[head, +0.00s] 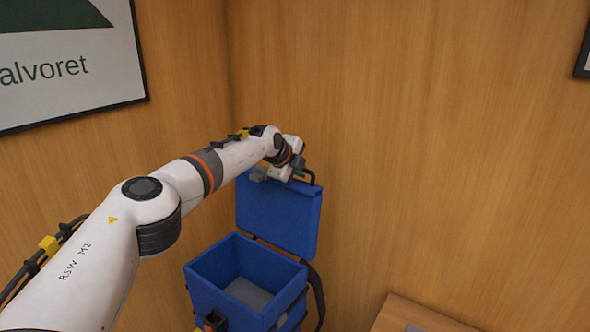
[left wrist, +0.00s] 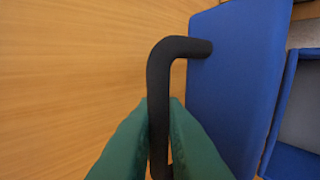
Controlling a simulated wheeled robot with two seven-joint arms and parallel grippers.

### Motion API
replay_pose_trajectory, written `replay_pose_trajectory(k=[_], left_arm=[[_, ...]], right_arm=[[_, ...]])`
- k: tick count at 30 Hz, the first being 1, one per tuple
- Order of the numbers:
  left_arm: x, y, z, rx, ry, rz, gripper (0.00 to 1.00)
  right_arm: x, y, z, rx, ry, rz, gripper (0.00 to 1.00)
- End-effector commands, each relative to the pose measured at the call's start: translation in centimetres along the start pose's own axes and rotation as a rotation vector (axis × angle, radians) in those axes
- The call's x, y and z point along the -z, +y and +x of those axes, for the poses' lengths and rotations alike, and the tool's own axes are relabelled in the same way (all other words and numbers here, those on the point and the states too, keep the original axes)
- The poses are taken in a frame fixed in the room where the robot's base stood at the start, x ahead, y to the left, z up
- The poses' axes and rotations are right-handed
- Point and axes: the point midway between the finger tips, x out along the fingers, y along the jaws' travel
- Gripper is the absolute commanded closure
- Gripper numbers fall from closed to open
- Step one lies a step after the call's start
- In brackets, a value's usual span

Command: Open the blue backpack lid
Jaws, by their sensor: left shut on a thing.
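The blue backpack (head: 212,297) stands in the corner with its box-shaped body open at the top and a grey inside showing. Its blue lid (head: 278,215) stands upright at the back of the opening. My left gripper (head: 290,175) is at the lid's top edge. In the left wrist view, its green fingers (left wrist: 158,135) are shut on the black lid handle (left wrist: 158,85). The lid's blue face (left wrist: 235,75) is beside the fingers there, with part of the open body at the right edge. My right gripper is not in view.
Wooden walls (head: 420,130) meet in the corner close behind the backpack. A black strap (head: 317,290) hangs at the backpack's right side. A wooden surface (head: 410,316) is at the lower right. A framed poster (head: 70,65) hangs on the left wall.

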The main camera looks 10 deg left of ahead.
Motion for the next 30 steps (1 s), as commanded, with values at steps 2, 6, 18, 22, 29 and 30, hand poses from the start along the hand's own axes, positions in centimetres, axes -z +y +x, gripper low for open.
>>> replay_pose_trajectory(k=[2,6,18,22,29,30], left_arm=[[-0.1,-0.1,0.1,0.009,0.0,-0.002,1.0],[-0.2,-0.2,0.1,0.013,-0.001,-0.002,1.0],[-0.2,-0.2,0.1,0.012,-0.003,-0.001,0.84],[-0.2,-0.2,0.1,0.012,-0.003,0.0,0.84],[-0.1,-0.3,-1.3,0.009,-0.003,0.002,0.84],[-0.1,-0.3,-1.8,0.008,-0.003,0.003,0.84]], right_arm=[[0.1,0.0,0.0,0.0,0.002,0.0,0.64],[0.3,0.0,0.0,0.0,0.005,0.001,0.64],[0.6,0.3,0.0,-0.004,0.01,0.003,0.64],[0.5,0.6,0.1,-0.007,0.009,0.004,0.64],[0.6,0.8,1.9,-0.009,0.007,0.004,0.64],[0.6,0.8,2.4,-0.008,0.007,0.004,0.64]])
